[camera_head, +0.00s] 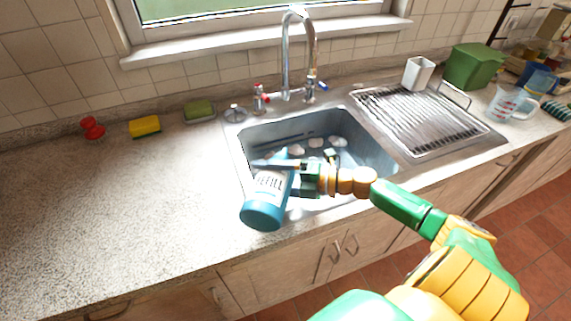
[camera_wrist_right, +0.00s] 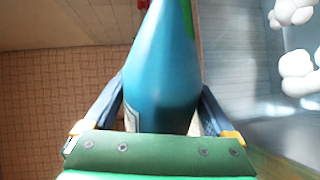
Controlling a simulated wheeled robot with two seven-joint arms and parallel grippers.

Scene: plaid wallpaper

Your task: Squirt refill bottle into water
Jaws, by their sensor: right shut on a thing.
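The blue refill bottle (camera_head: 264,212) with a white label is held over the front left rim of the sink, tilted, its wide teal end toward me and its other end toward the basin. My right gripper (camera_head: 284,164) is shut on it. In the right wrist view, the bottle (camera_wrist_right: 163,75) sits between both fingers. The sink (camera_head: 372,157) holds water with several white foam clumps (camera_head: 338,141), which also show in the right wrist view (camera_wrist_right: 298,75). The bottle's nozzle cannot be made out. My left gripper is not in view.
A tap (camera_head: 287,55) stands behind the sink. A yellow sponge (camera_head: 145,127), a green soap dish (camera_head: 199,111) and a red object (camera_head: 92,128) lie at the back left. A draining rack (camera_head: 425,115) is on the right. The left counter (camera_head: 120,210) is clear.

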